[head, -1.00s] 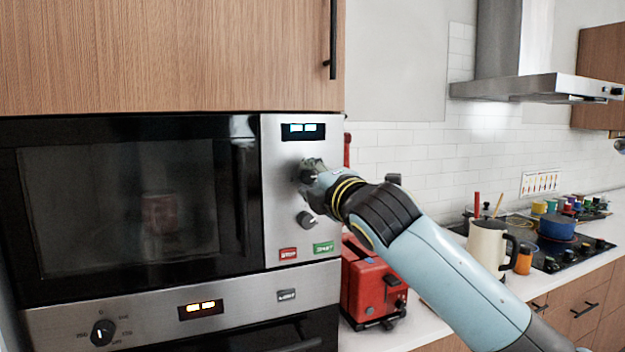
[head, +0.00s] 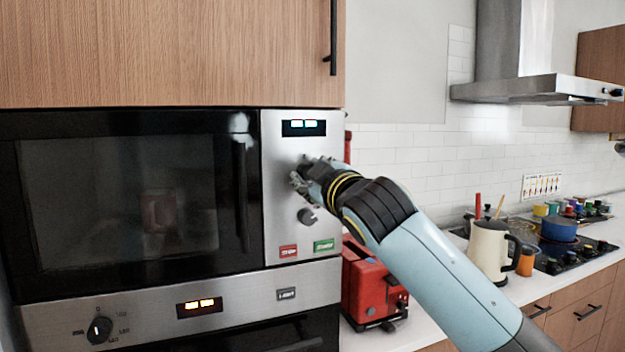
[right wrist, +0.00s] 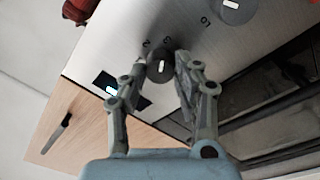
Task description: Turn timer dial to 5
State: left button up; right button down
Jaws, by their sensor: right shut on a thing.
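The microwave's upper dial is hidden behind my right gripper (head: 306,177) in the head view. In the right wrist view the dial (right wrist: 160,67) is dark and round with a white pointer mark. My right gripper (right wrist: 162,64) is shut on it, with a finger on each side. My left gripper is out of view.
A lower dial (head: 307,216) sits below my gripper, above a red button (head: 288,251) and a green button (head: 324,245). A lit display (head: 303,127) is above. A red toaster (head: 372,285) stands on the counter under my arm. A kettle (head: 488,250) stands to the right.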

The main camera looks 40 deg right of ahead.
jog(key=shift+f+m+g+h+b, duration=0.15)
jog(key=shift+m+b, duration=1.2)
jog(key=shift+m, duration=3.9)
jog(key=shift+r+m+g+h+b, duration=0.2)
jog(key=shift+m+b, duration=1.15)
jog(key=shift+m, duration=3.9)
jog(key=c, duration=1)
grip_release()
jog(key=shift+o, duration=0.2)
